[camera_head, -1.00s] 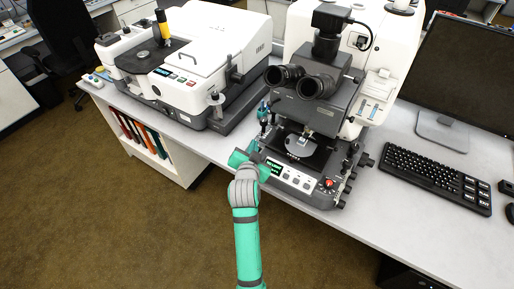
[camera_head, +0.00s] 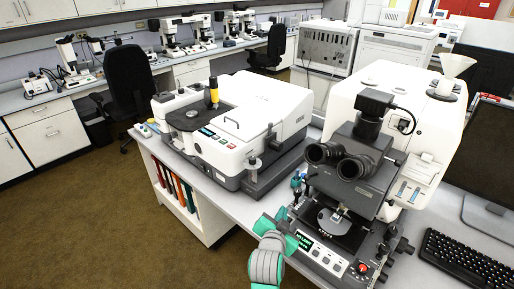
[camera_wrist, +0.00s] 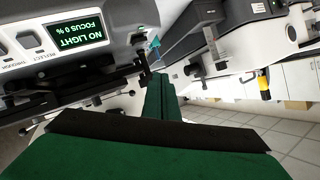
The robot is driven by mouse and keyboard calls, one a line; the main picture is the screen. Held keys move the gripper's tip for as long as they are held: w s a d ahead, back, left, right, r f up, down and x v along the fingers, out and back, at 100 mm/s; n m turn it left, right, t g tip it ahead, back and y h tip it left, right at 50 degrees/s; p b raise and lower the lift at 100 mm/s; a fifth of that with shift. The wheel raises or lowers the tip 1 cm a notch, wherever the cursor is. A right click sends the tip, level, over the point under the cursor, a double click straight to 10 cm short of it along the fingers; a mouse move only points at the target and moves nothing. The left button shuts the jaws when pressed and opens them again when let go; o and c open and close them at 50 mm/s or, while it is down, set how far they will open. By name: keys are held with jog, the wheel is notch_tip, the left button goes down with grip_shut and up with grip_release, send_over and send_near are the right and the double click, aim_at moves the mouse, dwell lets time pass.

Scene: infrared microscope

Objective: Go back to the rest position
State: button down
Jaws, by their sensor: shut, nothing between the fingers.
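My gripper (camera_wrist: 161,98) shows in the wrist view as green fingers pressed together, with nothing between them. In the head view my arm rises from the bottom edge in front of the microscope (camera_head: 376,165), and its wrist is close to the microscope's front left corner. The fingers are mostly hidden there. The microscope's control panel (camera_head: 322,254) faces me. In the wrist view its display (camera_wrist: 79,33) appears upside down and reads "NO LIGHT" and "FOCUS 0 %". The microscope stage (camera_head: 333,222) lies under the eyepieces, just past my arm.
A white instrument (camera_head: 262,108) stands left of the microscope on the bench. A keyboard (camera_head: 468,258) and monitor (camera_head: 494,150) are at the right. Binders (camera_head: 176,186) fill a shelf under the bench. A black chair (camera_head: 130,85) stands behind. The floor at left (camera_head: 100,230) is clear.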

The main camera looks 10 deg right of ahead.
jog(key=s+a+f+n+t+y, duration=0.1)
jog(key=s+a+f+n+y, duration=0.1)
jog(key=s+a+f+n, duration=0.45)
jog(key=s+a+f+n+t+y, duration=0.1)
jog(key=s+a+f, duration=0.45)
jog(key=s, duration=0.85)
jog(key=s+a+r+n+y, duration=0.1)
jog(key=s+a+r, duration=0.1)
jog(key=s, duration=0.9)
jog(key=s+a+r+n+y, duration=0.1)
jog(key=s+a, duration=0.3)
jog(key=s, duration=0.8)
jog(key=shift+a+r+n+t+y, duration=0.3)
jog(key=shift+r+n+t+y, duration=0.1)
jog(key=shift+r+n, duration=0.25)
jog(key=shift+w, duration=0.15)
jog(key=shift+a, duration=0.1)
